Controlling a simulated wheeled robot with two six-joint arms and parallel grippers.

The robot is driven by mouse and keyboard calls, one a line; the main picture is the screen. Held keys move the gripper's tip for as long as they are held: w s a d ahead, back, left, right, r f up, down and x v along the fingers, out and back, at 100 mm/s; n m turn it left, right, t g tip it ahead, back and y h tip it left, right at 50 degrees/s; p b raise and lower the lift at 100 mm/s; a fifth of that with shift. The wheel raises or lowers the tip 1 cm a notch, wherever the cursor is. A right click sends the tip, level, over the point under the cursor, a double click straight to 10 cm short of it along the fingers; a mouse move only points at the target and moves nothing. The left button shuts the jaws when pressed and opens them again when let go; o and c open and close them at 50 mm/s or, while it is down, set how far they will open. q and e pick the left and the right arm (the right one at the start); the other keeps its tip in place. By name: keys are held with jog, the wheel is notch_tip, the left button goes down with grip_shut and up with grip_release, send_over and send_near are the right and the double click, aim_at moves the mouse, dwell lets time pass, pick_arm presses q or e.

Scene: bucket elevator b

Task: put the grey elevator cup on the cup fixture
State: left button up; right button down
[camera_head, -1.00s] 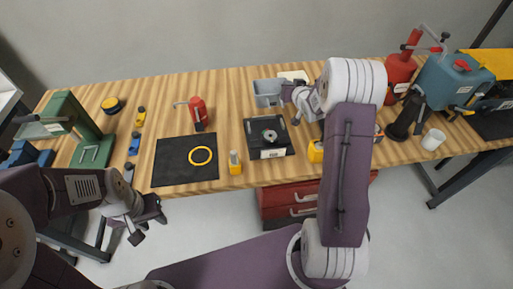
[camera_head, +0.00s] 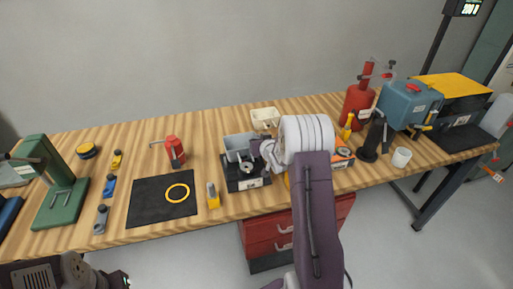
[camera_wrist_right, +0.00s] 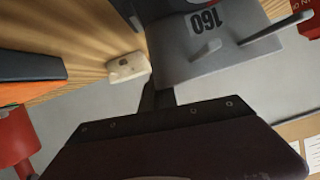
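The grey elevator cup (camera_head: 238,143) is an open box, held just above and behind the black cup fixture (camera_head: 247,184) in the head view. The fixture has a small raised centre and a white label; the cup overlaps its rear edge. I cannot tell whether they touch. My right gripper (camera_head: 262,152) is shut on the right side of the cup, its fingers partly hidden by the arm. In the right wrist view the cup (camera_wrist_right: 190,62) is close to the gripper and shows a "160" marking. My left gripper (camera_head: 119,280) is mostly cut off at the bottom left.
A cream box (camera_head: 265,117) stands behind the cup. A red cylinder (camera_head: 358,108) and blue machine (camera_head: 408,105) stand right.

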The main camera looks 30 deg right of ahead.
notch_tip(320, 180, down, 3)
jog(key=shift+f, duration=0.35)
jog(key=c, duration=1.6)
grip_release()
jog(key=shift+c, duration=0.2)
jog(key=shift+r, duration=0.25)
jog(key=shift+s+a, duration=0.1)
jog(key=shift+s, duration=0.25)
jog(key=v, duration=1.1)
jog(key=shift+s+r+b, duration=0.15)
jog(key=shift+s+b, duration=0.05)
jog(key=shift+b, duration=0.2)
